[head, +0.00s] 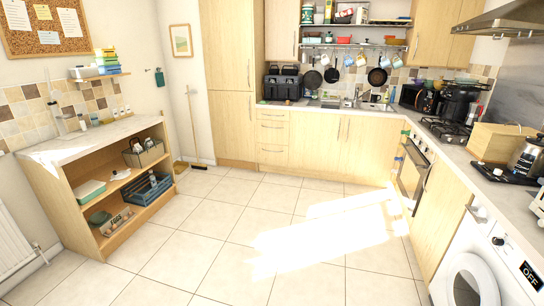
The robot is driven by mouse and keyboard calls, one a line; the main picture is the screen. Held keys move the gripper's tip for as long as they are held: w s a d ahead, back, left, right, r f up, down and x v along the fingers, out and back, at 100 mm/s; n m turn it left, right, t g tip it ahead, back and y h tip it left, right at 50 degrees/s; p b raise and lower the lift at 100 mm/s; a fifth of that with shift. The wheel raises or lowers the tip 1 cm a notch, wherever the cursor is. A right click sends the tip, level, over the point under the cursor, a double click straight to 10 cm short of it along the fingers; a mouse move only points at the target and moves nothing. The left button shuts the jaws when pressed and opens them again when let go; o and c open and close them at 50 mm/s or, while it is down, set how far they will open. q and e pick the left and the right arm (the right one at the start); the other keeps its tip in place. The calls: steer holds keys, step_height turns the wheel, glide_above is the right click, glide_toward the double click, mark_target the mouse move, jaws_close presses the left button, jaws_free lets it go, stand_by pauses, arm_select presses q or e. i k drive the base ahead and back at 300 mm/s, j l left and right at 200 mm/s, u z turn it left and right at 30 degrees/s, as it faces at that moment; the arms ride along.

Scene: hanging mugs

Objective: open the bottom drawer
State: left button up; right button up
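A stack of light-wood drawers is set in the base cabinets along the back wall in the head view. The bottom drawer (272,157) sits just above the floor, and its front looks flush with the cabinet. A thin handle runs across its upper part. Shallower drawers (272,128) are above it and also look shut. The stack is far across the room. Neither of my grippers is in view.
The tiled floor (215,240) is clear up to the drawers, with a bright sun patch. An open shelf unit (65,194) stands at left, a broom (194,130) at the back wall. The oven (412,172) and washing machine (480,275) line the right.

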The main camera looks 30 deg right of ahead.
mark_target(267, 154)
steer(key=i+l+z, duration=0.35)
steer(key=i, duration=0.25)
steer(key=i+z, duration=0.3)
steer(key=i, duration=3.65)
steer(key=l+z, duration=0.05)
steer(key=l, duration=0.1)
